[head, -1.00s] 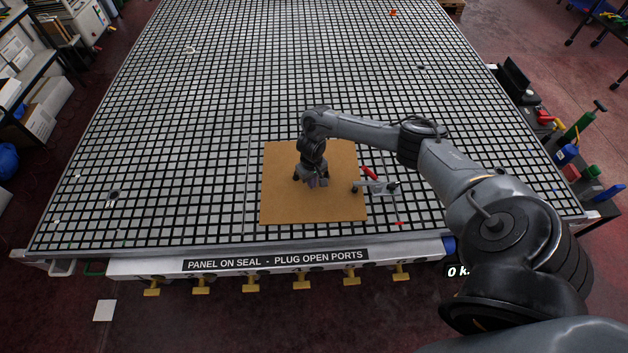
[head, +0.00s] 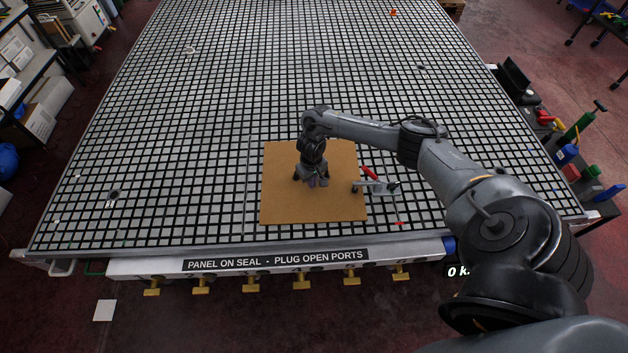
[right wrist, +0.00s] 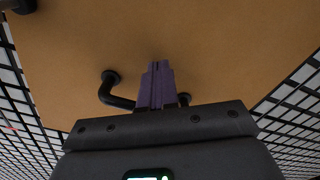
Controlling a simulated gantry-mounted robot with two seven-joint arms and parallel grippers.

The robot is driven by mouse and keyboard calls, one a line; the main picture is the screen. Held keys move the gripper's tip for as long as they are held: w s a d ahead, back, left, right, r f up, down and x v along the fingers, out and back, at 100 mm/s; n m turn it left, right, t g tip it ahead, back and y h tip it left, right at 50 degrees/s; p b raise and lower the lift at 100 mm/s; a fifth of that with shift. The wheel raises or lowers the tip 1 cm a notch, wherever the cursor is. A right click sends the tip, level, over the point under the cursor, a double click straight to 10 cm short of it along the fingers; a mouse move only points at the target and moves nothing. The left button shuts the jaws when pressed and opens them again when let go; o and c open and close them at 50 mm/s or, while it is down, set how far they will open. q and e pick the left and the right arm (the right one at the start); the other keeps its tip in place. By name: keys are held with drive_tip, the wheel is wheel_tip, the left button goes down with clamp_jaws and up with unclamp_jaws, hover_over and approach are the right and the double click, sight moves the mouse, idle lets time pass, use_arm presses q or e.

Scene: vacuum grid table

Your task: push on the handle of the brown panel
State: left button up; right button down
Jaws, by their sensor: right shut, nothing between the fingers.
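The brown panel (head: 285,208) lies flat on the grid table near its front edge. Its dark handle is mostly hidden behind my right gripper in the head view. In the right wrist view the black bent handle (right wrist: 112,92) stands on the panel (right wrist: 225,45), its middle hidden behind the fingers. My right gripper (head: 312,182) is low over the panel. Its purple fingers (right wrist: 157,82) are together and empty, in front of the handle in that view. I cannot tell whether they touch it. My left gripper is not in view.
A metal clamp (head: 377,187) with a red lever (head: 370,173) stands at the panel's right edge. A label strip (head: 276,261) and several brass valves run along the table front (head: 125,268). The grid (head: 190,150) left of the panel is largely free.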

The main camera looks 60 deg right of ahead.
drive_tip(key=shift+w+d+b, duration=0.4)
drive_tip(key=shift+d+b, duration=0.1)
drive_tip(key=shift+d, duration=0.1)
drive_tip(key=shift+w+d, duration=0.15)
drive_tip(key=shift+d, duration=0.15)
idle(0.4)
idle(0.4)
drive_tip(key=shift+w+d+p, duration=0.1)
drive_tip(key=shift+d+p, duration=0.1)
drive_tip(key=shift+p, duration=0.3)
idle(0.5)
drive_tip(key=shift+p, duration=0.3)
idle(0.9)
drive_tip(key=shift+p, duration=0.4)
